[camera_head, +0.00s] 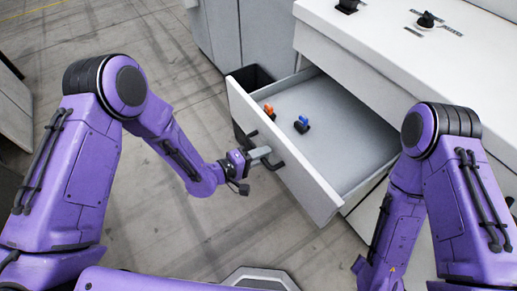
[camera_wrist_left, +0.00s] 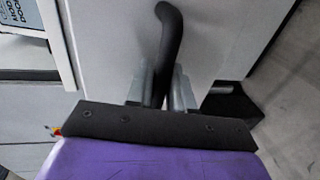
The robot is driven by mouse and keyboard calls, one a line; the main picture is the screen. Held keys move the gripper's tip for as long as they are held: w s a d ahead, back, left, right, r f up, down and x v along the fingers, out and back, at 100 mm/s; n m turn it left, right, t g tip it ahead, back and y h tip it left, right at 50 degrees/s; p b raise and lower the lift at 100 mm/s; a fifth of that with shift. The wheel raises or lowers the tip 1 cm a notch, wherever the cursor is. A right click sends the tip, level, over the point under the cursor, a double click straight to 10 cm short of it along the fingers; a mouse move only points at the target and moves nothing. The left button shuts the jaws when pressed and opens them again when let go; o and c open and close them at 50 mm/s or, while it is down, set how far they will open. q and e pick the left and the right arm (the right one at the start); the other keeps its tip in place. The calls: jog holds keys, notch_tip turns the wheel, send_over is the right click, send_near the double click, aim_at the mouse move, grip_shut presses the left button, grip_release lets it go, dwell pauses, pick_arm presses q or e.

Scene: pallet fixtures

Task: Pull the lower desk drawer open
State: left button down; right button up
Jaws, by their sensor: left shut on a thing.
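A white desk drawer (camera_head: 290,168) stands pulled well out from the white desk (camera_head: 385,50); its inside shows from above. Whether it is the lower drawer I cannot tell for certain. My left gripper (camera_head: 266,157) is at the drawer's front, shut on its dark bar handle (camera_head: 278,166). In the left wrist view the handle (camera_wrist_left: 170,30) runs between the two grey fingers of the left gripper (camera_wrist_left: 161,88). My right arm comes in at the right, but its gripper is out of view.
A small orange and dark item (camera_head: 269,111) and a blue and dark item (camera_head: 302,124) lie in the drawer. A dark bin (camera_head: 252,76) stands behind the drawer's far side. Dark knobs (camera_head: 427,19) sit on the desk top. The floor (camera_head: 190,90) left of the drawer is clear.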

pick_arm(q)
jog(key=shift+s+a, duration=0.15)
jog(key=shift+s, duration=0.05)
jog(key=c, duration=1.1)
grip_release()
jog(key=shift+a, duration=0.1)
jog(key=b+v, duration=0.1)
jog(key=v, duration=0.9)
jog(key=shift+s+a+b, duration=0.1)
jog(key=shift+s+b, duration=0.15)
jog(key=shift+b, duration=0.1)
